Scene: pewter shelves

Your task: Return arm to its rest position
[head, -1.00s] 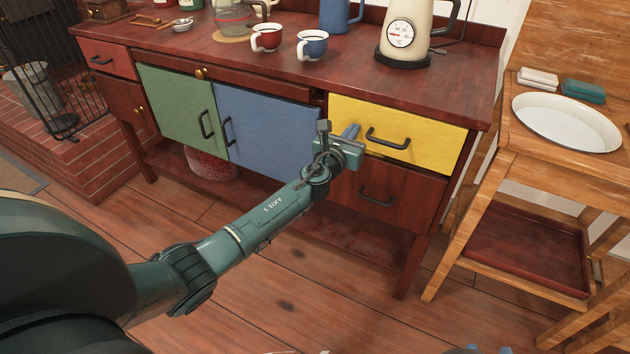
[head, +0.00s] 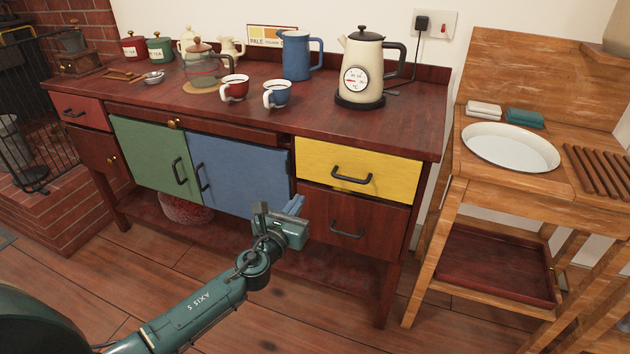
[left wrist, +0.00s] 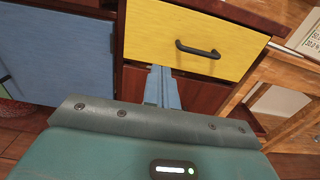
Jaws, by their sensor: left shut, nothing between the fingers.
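My left arm comes in from the lower left in the head view. Its left gripper (head: 296,207) is in front of the sideboard, below the yellow drawer (head: 358,171) and near the blue door (head: 238,176). In the left wrist view the blue fingers (left wrist: 161,86) are together with nothing between them. They overlap the dark wood below the yellow drawer and its black handle (left wrist: 198,49). The gripper appears apart from the furniture. My right gripper is not in view.
A wooden washstand with a white basin (head: 510,148) stands at the right. Open floor (head: 300,325) lies in front.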

